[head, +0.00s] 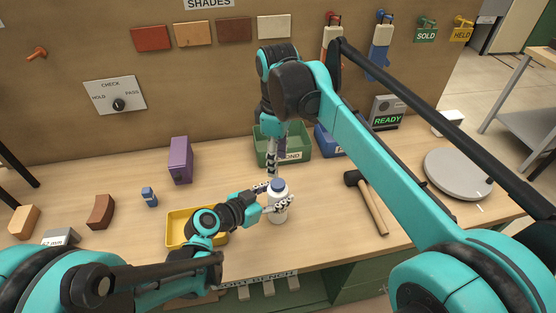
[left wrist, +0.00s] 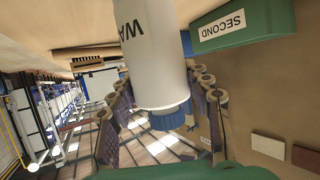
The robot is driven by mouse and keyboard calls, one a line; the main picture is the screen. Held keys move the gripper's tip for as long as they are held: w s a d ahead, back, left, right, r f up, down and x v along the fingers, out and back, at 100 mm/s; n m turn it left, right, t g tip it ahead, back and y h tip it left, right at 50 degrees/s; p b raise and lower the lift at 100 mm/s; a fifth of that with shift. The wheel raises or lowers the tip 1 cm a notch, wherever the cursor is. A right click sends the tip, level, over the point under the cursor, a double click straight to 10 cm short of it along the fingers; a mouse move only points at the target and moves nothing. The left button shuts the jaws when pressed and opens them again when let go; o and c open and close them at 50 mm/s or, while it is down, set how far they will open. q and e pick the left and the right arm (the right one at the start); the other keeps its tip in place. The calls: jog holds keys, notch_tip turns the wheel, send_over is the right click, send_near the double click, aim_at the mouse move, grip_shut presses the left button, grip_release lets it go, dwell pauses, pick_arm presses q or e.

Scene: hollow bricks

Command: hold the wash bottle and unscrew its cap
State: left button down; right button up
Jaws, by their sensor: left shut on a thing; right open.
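The white wash bottle (head: 279,212) stands upright near the middle of the workbench, with a blue cap (head: 278,184) on top. My left gripper (head: 275,202) is shut around the bottle's upper body, coming in from the left. The left wrist view shows the bottle (left wrist: 150,50) large between the fingers (left wrist: 165,100), with part of its dark lettering and the blue cap (left wrist: 165,118). My right gripper (head: 272,168) is open and points down from above, just over the cap. I see no contact between it and the cap.
A yellow tray (head: 172,238) lies left of the bottle, partly behind my left arm. A green bin (head: 300,150) and a blue bin (head: 328,142) stand behind. A hammer (head: 369,205) and a grey round plate (head: 458,174) lie right. A purple block (head: 180,160) stands left.

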aim_at(278, 183)
jog(key=m, duration=1.9)
jog(key=shift+m, duration=0.3)
jog(key=m, duration=0.9)
jog(key=shift+m, duration=0.4)
jog(key=m, duration=0.9)
jog(key=shift+m, duration=0.4)
jog(key=shift+f, duration=4)
grip_shut()
